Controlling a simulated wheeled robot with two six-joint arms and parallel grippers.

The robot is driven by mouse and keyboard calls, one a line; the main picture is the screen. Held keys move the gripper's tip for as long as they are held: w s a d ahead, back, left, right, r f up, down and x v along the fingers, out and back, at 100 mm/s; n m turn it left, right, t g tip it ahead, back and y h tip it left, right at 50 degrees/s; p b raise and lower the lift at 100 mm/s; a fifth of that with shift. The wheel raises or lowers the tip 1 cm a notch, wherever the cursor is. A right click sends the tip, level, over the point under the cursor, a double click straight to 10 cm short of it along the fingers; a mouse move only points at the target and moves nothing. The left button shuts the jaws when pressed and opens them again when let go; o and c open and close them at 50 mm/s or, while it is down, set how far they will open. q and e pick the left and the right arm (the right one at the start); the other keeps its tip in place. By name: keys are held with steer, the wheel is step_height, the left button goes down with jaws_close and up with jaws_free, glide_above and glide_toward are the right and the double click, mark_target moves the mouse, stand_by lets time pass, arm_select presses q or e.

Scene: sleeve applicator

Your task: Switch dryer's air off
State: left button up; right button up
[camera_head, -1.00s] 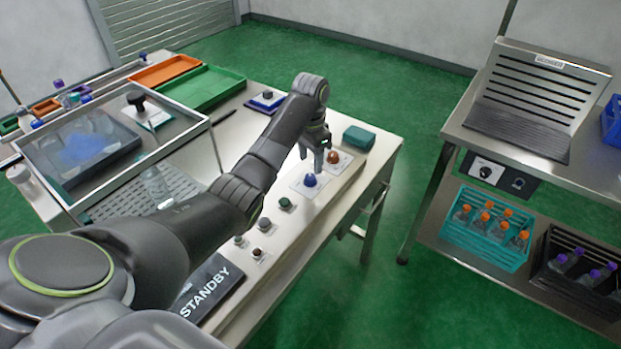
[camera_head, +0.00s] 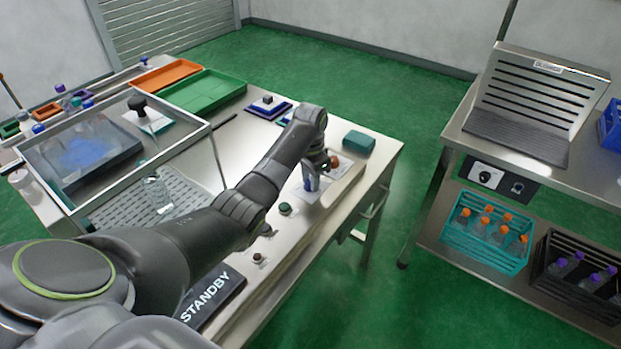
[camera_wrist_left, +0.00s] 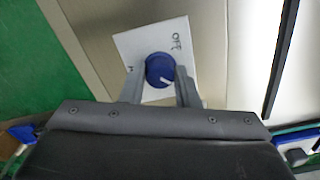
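A round blue knob (camera_wrist_left: 160,68) with a white mark sits on a white plate (camera_wrist_left: 188,30) with a handwritten OFF at its upper right. The white mark points to the lower right in the left wrist view. My left gripper (camera_wrist_left: 161,76) is over this plate, with one finger on each side of the knob. I cannot tell whether the fingers touch it. In the head view my left gripper (camera_head: 312,179) is low at the near right part of the table and largely hides the knob. My right gripper is not in view.
An orange-brown knob (camera_head: 334,161) and a dark teal box (camera_head: 358,144) stand close by the gripper. A green knob (camera_head: 285,208) is nearer. A STANDBY sign (camera_head: 212,291) lies at the front. A slotted rack (camera_head: 540,100) stands on the right bench above a black dial panel (camera_head: 500,180).

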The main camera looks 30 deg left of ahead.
arm_select(q)
steer(key=shift+c, duration=0.9)
steer(key=shift+r+n+p, duration=0.15)
steer(key=shift+n+p, duration=0.15)
steer(key=shift+p, duration=0.25)
steer(key=n+p, duration=0.3)
steer(key=p, duration=0.1)
steer(key=shift+r+n+p, duration=0.15)
steer(key=shift+n+p, duration=0.15)
steer(key=shift+p, duration=0.05)
steer(key=n+p, duration=0.2)
steer(key=n, duration=0.1)
steer(key=shift+n+p, duration=0.3)
steer(key=shift+p, duration=0.05)
steer(key=n+p, duration=0.2)
steer(key=n, duration=0.2)
steer(key=n+p, duration=0.1)
steer(key=n, duration=0.2)
steer(key=shift+w+n, duration=0.1)
steer(key=shift+n, duration=0.3)
steer(key=shift+f+n+p, duration=0.2)
steer(key=shift+n+p, duration=0.2)
steer(key=shift+n, duration=0.7)
